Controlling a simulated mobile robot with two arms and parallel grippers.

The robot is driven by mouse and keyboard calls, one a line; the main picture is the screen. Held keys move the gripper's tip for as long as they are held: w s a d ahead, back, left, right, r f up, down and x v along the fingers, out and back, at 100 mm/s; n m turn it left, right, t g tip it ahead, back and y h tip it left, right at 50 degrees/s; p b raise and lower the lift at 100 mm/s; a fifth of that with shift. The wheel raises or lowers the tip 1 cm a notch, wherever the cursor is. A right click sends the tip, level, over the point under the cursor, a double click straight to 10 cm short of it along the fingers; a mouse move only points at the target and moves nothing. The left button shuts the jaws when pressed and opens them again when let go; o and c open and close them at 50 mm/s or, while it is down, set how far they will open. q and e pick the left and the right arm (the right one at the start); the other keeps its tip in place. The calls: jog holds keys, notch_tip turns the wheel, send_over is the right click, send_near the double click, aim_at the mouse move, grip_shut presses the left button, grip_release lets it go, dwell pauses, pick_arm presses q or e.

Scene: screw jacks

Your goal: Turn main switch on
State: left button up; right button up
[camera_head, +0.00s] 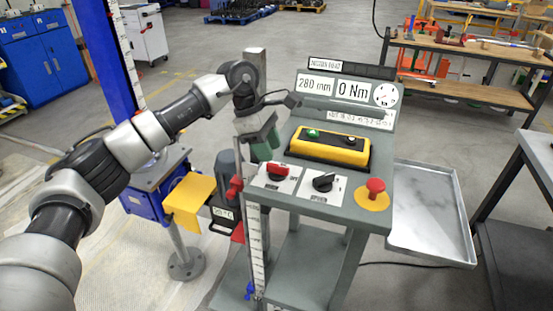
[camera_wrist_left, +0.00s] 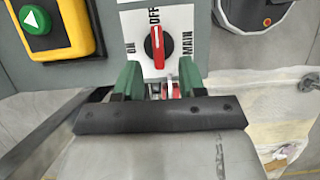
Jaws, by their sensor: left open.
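The main switch is a red rotary knob (camera_head: 278,170) on a white plate at the left of the control panel. In the left wrist view, the red knob (camera_wrist_left: 157,45) stands upright on its plate, its pale mark toward the OFF label; ON is at the left and MAIN at the right. My left gripper (camera_head: 265,150) has green fingers and hangs above and behind the knob in the head view. In the wrist view its fingers (camera_wrist_left: 159,72) are apart and empty, just short of the knob, which lines up with the gap. My right gripper is not in view.
A black rotary knob (camera_head: 324,182) and a red mushroom button (camera_head: 375,188) sit to the right on the panel. A yellow button box (camera_head: 328,148) stands behind the knobs, near my gripper. A metal tray (camera_head: 432,205) is at the right side.

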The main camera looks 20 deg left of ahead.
aim_at(277, 165)
pick_arm(q)
jog(key=x, duration=0.4)
jog(key=shift+w+d+f+p, duration=0.1)
jog(key=shift+d+f+p, duration=0.1)
jog(key=shift+f+p, duration=0.15)
jog(key=c, duration=0.5)
grip_shut()
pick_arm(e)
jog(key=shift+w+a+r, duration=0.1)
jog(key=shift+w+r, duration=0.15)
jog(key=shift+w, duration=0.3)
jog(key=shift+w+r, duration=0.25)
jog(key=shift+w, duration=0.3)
